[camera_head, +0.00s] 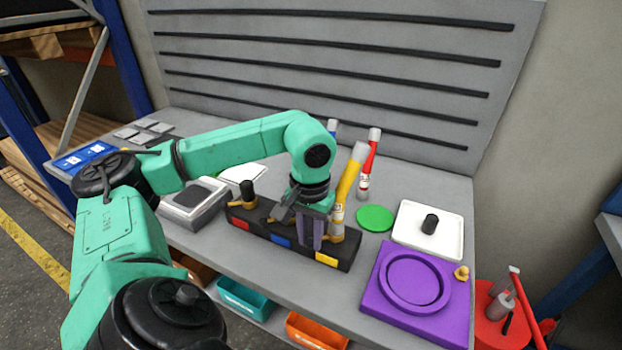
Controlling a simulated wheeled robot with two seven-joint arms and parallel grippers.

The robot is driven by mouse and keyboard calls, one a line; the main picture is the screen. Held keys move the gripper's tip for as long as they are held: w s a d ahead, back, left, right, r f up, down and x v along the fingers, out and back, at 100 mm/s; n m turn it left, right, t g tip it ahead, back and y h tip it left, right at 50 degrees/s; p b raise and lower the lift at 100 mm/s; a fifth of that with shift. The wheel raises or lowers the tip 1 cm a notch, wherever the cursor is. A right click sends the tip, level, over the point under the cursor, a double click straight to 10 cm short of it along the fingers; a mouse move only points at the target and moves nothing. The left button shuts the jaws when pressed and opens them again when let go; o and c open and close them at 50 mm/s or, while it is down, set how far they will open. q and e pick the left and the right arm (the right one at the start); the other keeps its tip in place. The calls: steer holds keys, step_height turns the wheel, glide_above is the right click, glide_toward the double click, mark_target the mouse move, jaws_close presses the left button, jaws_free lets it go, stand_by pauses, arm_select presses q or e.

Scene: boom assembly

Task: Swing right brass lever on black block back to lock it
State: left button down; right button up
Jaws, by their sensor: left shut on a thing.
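The long black block (268,233) lies near the front edge of the bench, with red, blue and yellow patches on its front face. A black post (247,189) with a brass base stands at its left end. My left gripper (312,238) points down over the right half of the block, beside the yellow tube. Its jaws are shut on what seems to be the right brass lever, mostly hidden by the fingers. My right gripper is not in view.
A purple plate (372,292) with a round ring and a white tray (448,245) with a black cylinder lie to the right. A green disc (375,218) and a red tube (369,165) are behind the block. A grey box (190,208) is left. Bins hang below.

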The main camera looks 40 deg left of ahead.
arm_select(q)
steer(key=shift+w+a+r+m, duration=0.15)
steer(key=shift+w+a+m, duration=0.25)
steer(key=shift+m, duration=0.3)
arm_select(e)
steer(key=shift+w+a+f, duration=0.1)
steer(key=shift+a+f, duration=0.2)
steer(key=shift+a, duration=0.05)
arm_select(q)
steer(key=shift+s+a+b, duration=0.1)
steer(key=shift+a+b, duration=0.05)
steer(key=shift+b, duration=0.15)
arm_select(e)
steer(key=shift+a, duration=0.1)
arm_select(q)
steer(key=c, duration=0.9)
jaws_free()
steer(key=shift+o, duration=1)
step_height(320, 180, up, 7)
steer(key=shift+f+p, duration=0.2)
steer(key=shift+p, duration=0.35)
step_height(320, 180, up, 8)
steer(key=p, duration=0.6)
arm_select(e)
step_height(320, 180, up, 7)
arm_select(q)
steer(key=shift+f, duration=0.1)
